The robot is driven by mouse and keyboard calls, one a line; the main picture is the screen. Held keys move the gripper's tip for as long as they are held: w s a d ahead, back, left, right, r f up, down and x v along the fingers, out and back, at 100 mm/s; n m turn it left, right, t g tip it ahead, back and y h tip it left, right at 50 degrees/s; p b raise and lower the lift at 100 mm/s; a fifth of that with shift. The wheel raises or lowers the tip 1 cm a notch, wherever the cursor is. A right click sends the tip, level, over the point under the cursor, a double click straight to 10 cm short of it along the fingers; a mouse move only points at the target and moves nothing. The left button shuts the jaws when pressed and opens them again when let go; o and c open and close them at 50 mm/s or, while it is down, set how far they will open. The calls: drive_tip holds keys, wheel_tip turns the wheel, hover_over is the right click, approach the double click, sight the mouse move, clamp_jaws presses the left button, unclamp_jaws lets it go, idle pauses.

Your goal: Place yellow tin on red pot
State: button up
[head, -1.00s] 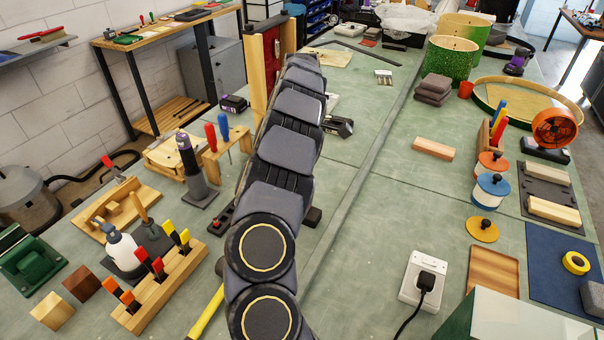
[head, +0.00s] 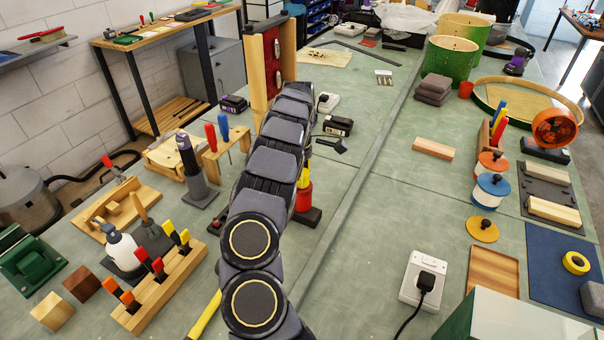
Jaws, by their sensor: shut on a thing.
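The yellow tin (head: 305,177) shows as a narrow yellow patch at the right edge of my arm in the head view. The red pot (head: 303,197) is right below it, partly hidden by my arm, on a dark base. The tin looks to be at or just over the pot's top; whether they touch I cannot tell. My gripper (head: 308,163) is mostly hidden behind my arm, at the tin and above the pot. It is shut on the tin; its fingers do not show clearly.
A tool rack (head: 212,150) with red and blue handles stands left of my arm, beside a dark bottle (head: 188,155). A black box (head: 337,125) lies behind the gripper. The tall red panel (head: 272,60) stands at the back.

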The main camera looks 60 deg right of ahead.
drive_tip(key=shift+f, duration=0.15)
drive_tip(key=o, duration=1)
wheel_tip(320, 180, up, 12)
drive_tip(key=shift+r, duration=0.2)
